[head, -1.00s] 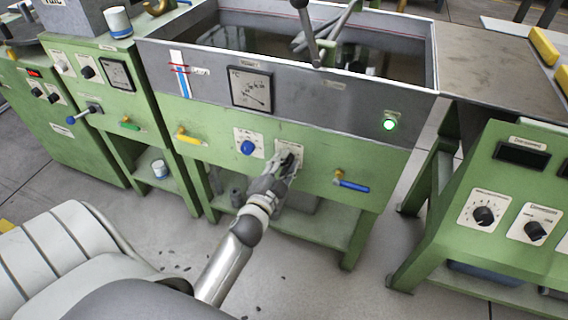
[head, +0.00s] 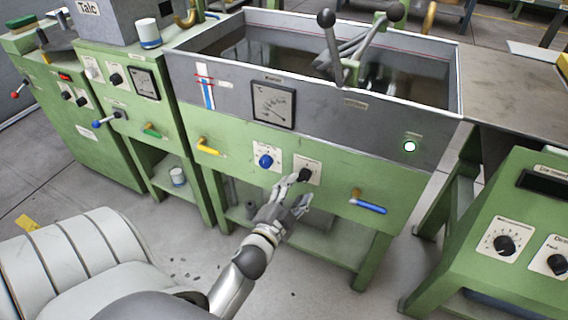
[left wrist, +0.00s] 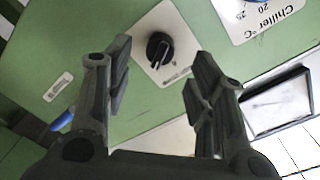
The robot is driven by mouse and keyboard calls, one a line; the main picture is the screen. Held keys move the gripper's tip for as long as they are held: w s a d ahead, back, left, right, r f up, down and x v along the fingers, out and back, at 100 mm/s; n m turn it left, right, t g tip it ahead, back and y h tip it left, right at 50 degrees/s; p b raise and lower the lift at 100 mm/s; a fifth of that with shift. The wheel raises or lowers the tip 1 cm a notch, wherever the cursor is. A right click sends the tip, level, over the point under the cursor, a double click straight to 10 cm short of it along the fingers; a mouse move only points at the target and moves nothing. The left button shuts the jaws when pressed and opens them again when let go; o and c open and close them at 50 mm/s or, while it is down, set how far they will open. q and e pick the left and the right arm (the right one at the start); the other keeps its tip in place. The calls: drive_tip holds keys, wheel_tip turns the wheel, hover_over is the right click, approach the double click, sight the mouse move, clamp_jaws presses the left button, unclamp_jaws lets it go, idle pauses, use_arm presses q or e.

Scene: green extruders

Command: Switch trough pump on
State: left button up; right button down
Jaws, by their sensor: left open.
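The trough (head: 330,125) is a green cabinet with a grey water-filled tank on top. On its front, a black rotary knob (head: 305,176) sits on a white plate, right of a blue knob (head: 265,161). My left gripper (head: 292,194) is open and empty, just in front of and below the black knob. In the left wrist view the black knob (left wrist: 158,47) shows beyond and between the spread fingers (left wrist: 165,75), apart from them. Its plate's label is unreadable. My right gripper is not in view.
A blue-handled valve (head: 369,208) and a yellow-handled valve (head: 208,147) stick out from the trough front. A metal lever (head: 332,45) rises above the tank. Green control cabinets stand at left and right (head: 500,215). Floor in front is mostly clear.

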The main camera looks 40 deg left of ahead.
use_arm(q)
drive_tip(key=v, duration=0.7)
drive_tip(key=shift+s, duration=0.25)
drive_tip(key=shift+d, duration=0.1)
